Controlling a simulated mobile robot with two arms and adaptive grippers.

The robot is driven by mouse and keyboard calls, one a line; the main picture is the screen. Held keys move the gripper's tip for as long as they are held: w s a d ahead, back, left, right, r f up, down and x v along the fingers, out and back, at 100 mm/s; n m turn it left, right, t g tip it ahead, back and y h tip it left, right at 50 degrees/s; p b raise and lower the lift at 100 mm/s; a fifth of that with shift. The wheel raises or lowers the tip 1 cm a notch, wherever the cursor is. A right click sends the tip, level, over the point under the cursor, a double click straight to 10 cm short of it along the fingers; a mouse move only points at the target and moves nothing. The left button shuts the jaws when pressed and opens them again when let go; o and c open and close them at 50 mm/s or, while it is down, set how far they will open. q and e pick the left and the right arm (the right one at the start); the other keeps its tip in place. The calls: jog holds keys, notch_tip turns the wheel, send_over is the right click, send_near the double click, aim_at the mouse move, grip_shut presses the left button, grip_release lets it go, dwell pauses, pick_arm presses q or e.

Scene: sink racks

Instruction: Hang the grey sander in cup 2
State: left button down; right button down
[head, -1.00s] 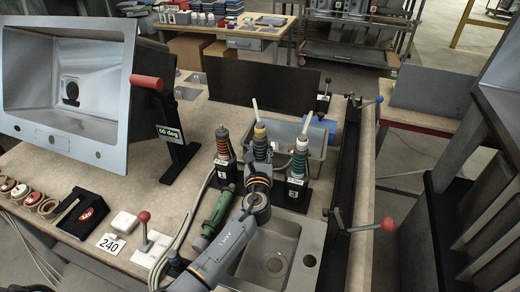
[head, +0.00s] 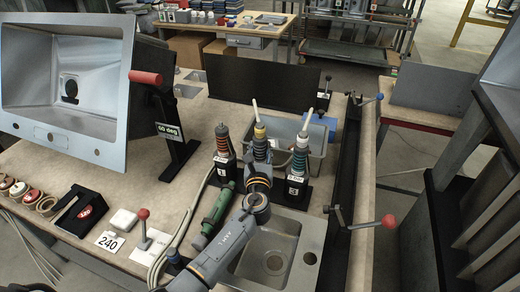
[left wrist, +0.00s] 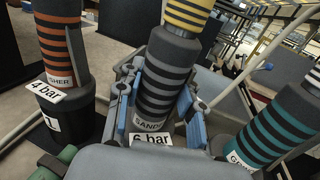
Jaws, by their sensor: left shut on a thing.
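The grey sander (head: 260,146), with yellow and dark rings, stands upright in the middle of the row of tools. My left gripper (head: 258,183) is at its lower part. In the left wrist view the gripper's blue-padded fingers (left wrist: 155,108) are shut around the sander's dark ringed body (left wrist: 168,78). A "6 bar" label (left wrist: 151,141) shows just below the sander. Cup 2 is mostly hidden behind my gripper, so I cannot tell how deep the sander sits in it. My right gripper is not in view.
An orange-ringed tool (head: 222,140) stands close on the left and a teal-ringed tool (head: 300,155) close on the right. A green tool (head: 217,208) lies in front. A sink basin (head: 265,252) is at the front, a grey bin (head: 318,153) behind.

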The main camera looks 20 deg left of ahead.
pick_arm(q)
jog(key=shift+r, duration=0.2)
jog(key=c, duration=0.8)
grip_release()
jog(key=shift+o, duration=0.2)
jog(key=shift+s+f, duration=0.1)
jog(key=shift+f, duration=0.15)
jog(key=v, duration=1.2)
jog(key=shift+r, duration=0.2)
